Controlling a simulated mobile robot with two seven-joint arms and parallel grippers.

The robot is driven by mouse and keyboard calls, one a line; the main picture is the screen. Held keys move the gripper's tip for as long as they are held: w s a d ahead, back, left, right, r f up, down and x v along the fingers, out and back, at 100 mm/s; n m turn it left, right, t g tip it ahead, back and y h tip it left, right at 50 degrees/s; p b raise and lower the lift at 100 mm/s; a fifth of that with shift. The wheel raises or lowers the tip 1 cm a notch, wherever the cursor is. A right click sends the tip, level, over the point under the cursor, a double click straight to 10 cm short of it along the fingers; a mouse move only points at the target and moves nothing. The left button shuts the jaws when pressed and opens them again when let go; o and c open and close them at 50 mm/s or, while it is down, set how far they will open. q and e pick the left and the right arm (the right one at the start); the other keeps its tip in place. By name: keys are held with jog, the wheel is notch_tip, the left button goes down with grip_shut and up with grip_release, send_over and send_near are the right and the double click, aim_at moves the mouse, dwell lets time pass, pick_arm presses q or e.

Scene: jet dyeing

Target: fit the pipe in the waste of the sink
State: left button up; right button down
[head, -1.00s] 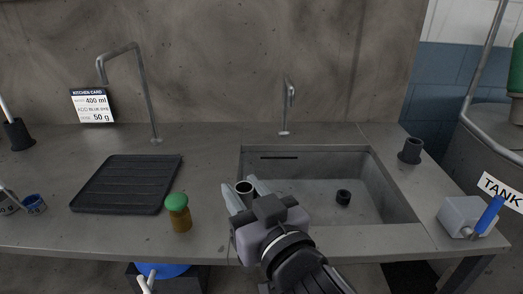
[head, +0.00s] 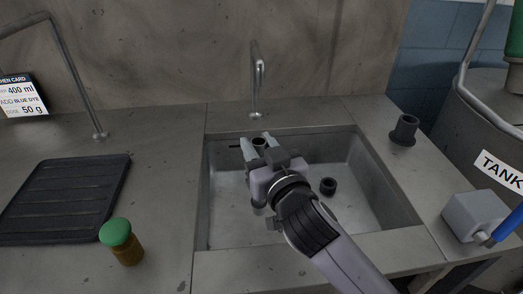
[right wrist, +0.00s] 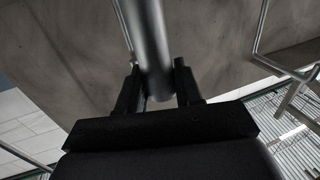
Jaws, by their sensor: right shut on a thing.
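My right gripper (head: 257,142) is shut on the pipe (head: 259,143), a grey tube standing roughly upright between its fingers, over the left part of the sink (head: 225,180). The right wrist view shows the pipe (right wrist: 150,45) between the two dark fingers, slightly tilted in that picture. The waste (head: 328,187) is a short black ring on the sink floor, to the right of the gripper and apart from the pipe. The gripper and wrist hide much of the pipe's middle. My left gripper is not in view.
A tap (head: 257,85) stands behind the sink. A black holder (head: 404,131) and a grey box (head: 474,215) with a blue handle stand on the right. The sink's right half is mostly clear.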

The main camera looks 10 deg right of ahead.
jog(key=w+d+f, duration=0.3)
jog(key=w+d, duration=0.1)
jog(key=w, duration=0.1)
jog(key=w+d+r+p, duration=0.1)
jog(key=w+d, duration=0.3)
jog(key=d, duration=0.6)
jog(key=w+d+r+p, duration=0.1)
jog(key=w+d, duration=0.3)
jog(key=d, duration=0.6)
jog(key=shift+p, duration=0.85)
jog(key=shift+s+f, duration=0.1)
jog(key=shift+s, duration=0.05)
notch_tip(320, 180, down, 6)
jog(key=b, duration=0.4)
jog(key=shift+r+p, duration=0.2)
jog(key=shift+p, duration=0.25)
